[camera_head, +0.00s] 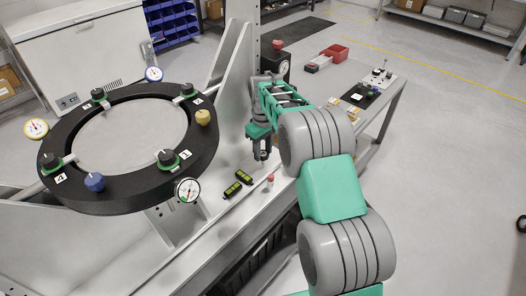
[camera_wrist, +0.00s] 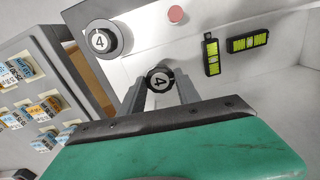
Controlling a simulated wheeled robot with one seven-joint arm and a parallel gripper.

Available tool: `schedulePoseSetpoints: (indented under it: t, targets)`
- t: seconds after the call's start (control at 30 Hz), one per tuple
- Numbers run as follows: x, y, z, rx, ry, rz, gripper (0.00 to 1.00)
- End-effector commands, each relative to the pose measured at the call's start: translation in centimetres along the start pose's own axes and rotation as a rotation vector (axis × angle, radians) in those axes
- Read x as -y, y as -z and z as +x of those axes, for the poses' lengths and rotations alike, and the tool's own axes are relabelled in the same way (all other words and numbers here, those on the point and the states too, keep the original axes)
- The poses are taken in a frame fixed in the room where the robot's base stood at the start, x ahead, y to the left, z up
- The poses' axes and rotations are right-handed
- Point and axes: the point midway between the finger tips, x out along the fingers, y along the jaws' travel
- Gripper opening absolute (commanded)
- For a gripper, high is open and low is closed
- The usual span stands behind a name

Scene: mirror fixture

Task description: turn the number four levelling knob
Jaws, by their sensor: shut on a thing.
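My gripper (camera_wrist: 161,88) is shut on a small black round piece with a white 4 on its face, a number 4 knob (camera_wrist: 161,79). In the head view my gripper (camera_head: 263,152) points down over the bench, right of the ring. The black mirror ring (camera_head: 203,146) stands at left in the head view. A black knob (camera_head: 50,161) on a green base sits on its left side, beside a small label that looks like a 4.
Two yellow-green spirit levels (camera_head: 232,190) (camera_head: 244,177) and a red-topped piece (camera_head: 270,180) lie near my gripper. The ring carries dial gauges (camera_head: 187,190) and blue (camera_head: 94,182) and yellow (camera_head: 203,117) knobs. A tall grey bracket (camera_head: 232,75) stands between ring and arm. A cart (camera_head: 394,101) is at right.

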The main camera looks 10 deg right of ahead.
Motion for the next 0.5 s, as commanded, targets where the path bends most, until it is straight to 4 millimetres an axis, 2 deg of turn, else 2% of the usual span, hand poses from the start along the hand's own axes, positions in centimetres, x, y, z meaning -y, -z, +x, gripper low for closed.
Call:
schedulePoseSetpoints:
  t: [0.5]
  targets:
    - [-0.05, 0.05, -0.13, -0.002, -0.001, -0.072, 0.00]
